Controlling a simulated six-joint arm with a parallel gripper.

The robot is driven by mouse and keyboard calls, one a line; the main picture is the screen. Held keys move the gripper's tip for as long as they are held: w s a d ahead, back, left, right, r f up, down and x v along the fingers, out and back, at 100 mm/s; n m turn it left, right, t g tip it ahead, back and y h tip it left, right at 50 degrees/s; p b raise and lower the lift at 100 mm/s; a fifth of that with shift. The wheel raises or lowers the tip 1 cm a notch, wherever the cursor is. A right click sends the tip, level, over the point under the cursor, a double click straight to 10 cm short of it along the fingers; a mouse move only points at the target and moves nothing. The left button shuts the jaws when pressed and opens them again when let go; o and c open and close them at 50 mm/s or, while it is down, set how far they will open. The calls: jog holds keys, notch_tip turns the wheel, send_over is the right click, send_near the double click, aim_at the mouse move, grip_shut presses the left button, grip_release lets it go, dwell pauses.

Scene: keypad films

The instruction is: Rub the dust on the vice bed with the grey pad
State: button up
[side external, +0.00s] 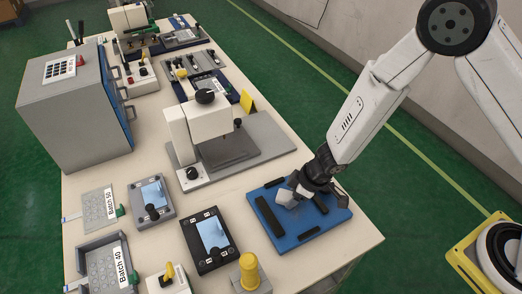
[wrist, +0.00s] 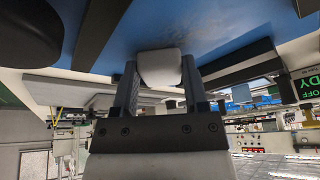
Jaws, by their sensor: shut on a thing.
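My gripper (side external: 300,193) points down over the blue plate with dark bars, which looks like the vice bed (side external: 287,236), at the front right of the bench. It is shut on the pale grey pad (side external: 287,198). In the wrist view the pad (wrist: 160,67) sits between my two fingers (wrist: 160,85), with the blue surface (wrist: 190,22) right behind it. I cannot tell whether the pad touches the bed. Faint brownish specks, perhaps the dust, show beside the pad in the wrist view; part of the bed is hidden by my gripper.
Dark bars (side external: 268,216) stand up from the blue plate around my gripper. A yellow-topped knob (side external: 249,268) and a dark tablet device (side external: 211,238) are to the left. A grey press (side external: 207,130) stands behind. The bench's front right corner (side external: 365,238) is bare.

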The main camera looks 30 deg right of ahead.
aim_at(299, 214)
jog(key=shift+s, duration=0.5)
jog(key=shift+s+f, duration=0.1)
jog(key=shift+s, duration=1.65)
jog(key=shift+s, duration=1.65)
jog(key=shift+r, duration=0.25)
jog(key=shift+w+r, duration=0.1)
jog(key=shift+r, duration=2.85)
grip_shut()
